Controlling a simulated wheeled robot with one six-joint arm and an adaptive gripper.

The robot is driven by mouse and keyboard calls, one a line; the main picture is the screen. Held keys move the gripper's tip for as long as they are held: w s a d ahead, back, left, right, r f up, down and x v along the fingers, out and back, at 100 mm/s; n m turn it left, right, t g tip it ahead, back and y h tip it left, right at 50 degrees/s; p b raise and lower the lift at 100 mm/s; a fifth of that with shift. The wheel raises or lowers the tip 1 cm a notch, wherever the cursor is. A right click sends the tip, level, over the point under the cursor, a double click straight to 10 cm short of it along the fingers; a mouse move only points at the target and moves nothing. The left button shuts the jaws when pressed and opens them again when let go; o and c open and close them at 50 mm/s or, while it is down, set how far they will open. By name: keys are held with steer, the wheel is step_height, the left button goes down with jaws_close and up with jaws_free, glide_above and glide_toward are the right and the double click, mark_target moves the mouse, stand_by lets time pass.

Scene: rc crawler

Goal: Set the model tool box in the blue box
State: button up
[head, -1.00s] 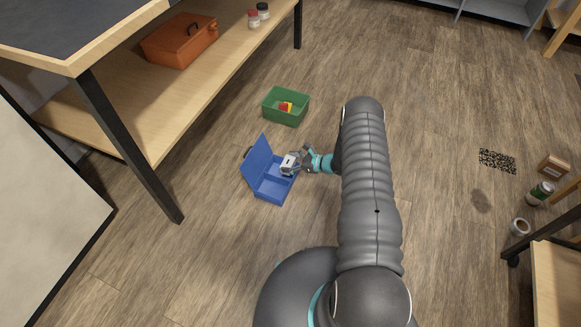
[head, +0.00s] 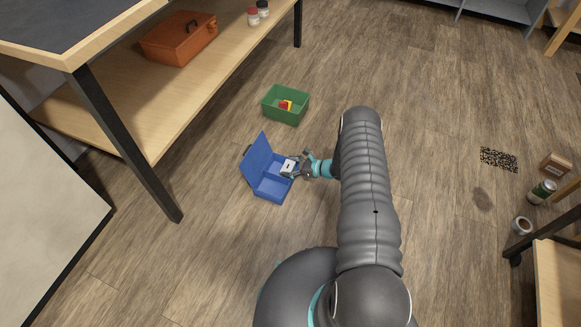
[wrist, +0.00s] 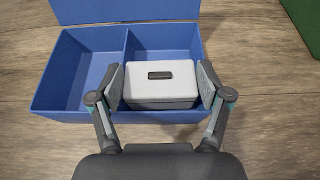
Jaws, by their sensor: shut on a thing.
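The model tool box (wrist: 161,84) is white-grey with a dark handle on its lid. My gripper (wrist: 162,90) is shut on it, one finger on each side. In the head view the tool box (head: 288,166) shows at the tip of my gripper (head: 293,169). The blue box (wrist: 62,103) has an open lid and a divider making two compartments. The tool box is at the right compartment, near the front wall. I cannot tell whether it touches the floor of the compartment. In the head view the blue box (head: 268,195) stands on the floor, its lid raised at the left.
A green bin (head: 286,118) with small red and yellow things stands behind the blue box. A workbench with a lower shelf (head: 130,105) is at the left, an orange toolbox (head: 178,42) on it.

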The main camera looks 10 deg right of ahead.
steer(key=shift+f, duration=0.15)
steer(key=o, duration=1.1)
